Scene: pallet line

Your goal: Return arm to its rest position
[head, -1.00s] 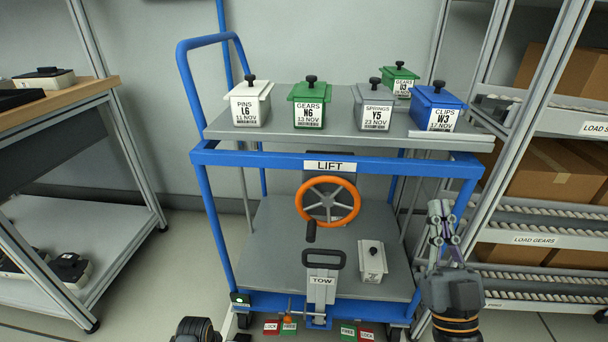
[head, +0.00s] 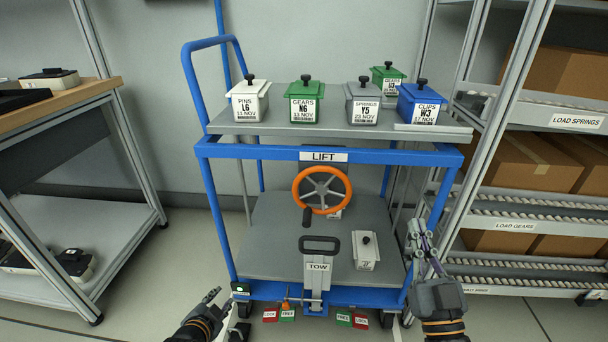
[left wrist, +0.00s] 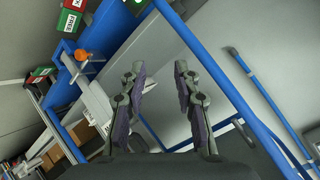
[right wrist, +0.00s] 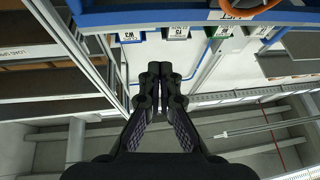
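My left gripper (head: 216,294) is low in the head view, by the cart's lower left corner. In the left wrist view (left wrist: 160,70) its two fingers stand apart with nothing between them. My right gripper (head: 418,232) points up beside the cart's right side, in front of the shelf rack. In the right wrist view (right wrist: 160,70) its fingers are together and hold nothing. The blue cart (head: 330,152) stands between the two grippers. Whether either gripper touches the cart cannot be told.
Several lidded bins, such as the blue CLIPS bin (head: 422,102), stand on the cart's top. An orange handwheel (head: 322,190) and TOW handle (head: 319,246) are at its front. A shelf rack (head: 520,205) is at right, a wooden-topped table (head: 85,95) at left.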

